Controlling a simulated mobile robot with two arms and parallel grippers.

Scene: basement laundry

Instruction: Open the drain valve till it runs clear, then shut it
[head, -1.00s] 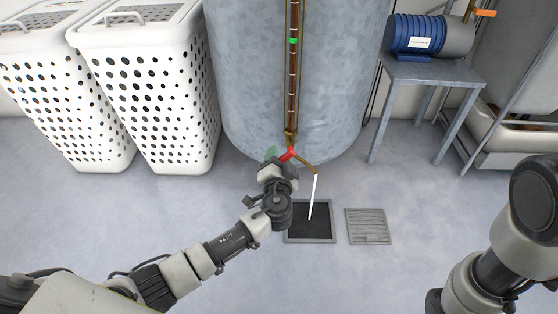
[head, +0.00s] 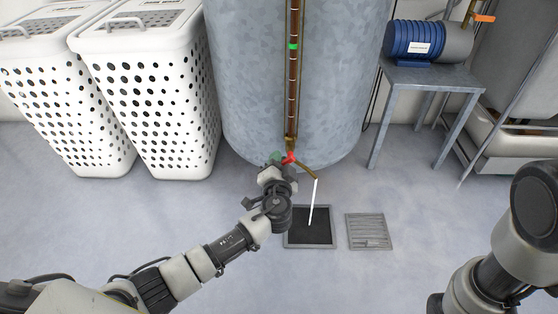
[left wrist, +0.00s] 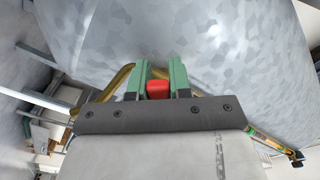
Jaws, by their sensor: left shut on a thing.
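The red drain valve handle (head: 290,158) is at the foot of the grey metal tank (head: 290,100). My left gripper (head: 278,162) is at the handle; in the left wrist view its green fingers stand on both sides of the red handle (left wrist: 157,90), shut on it. A brass spout (head: 304,172) slopes down to the right from the valve. A thin white stream (head: 313,203) runs from it into the dark square floor drain (head: 290,242). A sight tube (head: 292,90) with brownish contents and a green marker (head: 293,46) runs up the tank. My right gripper is out of view.
A slatted grate (head: 368,231) lies on the floor right of the drain. Two white perforated hampers (head: 150,100) stand left of the tank. A blue motor (head: 415,40) sits on a grey metal table (head: 430,74) at the right. The floor in front is clear.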

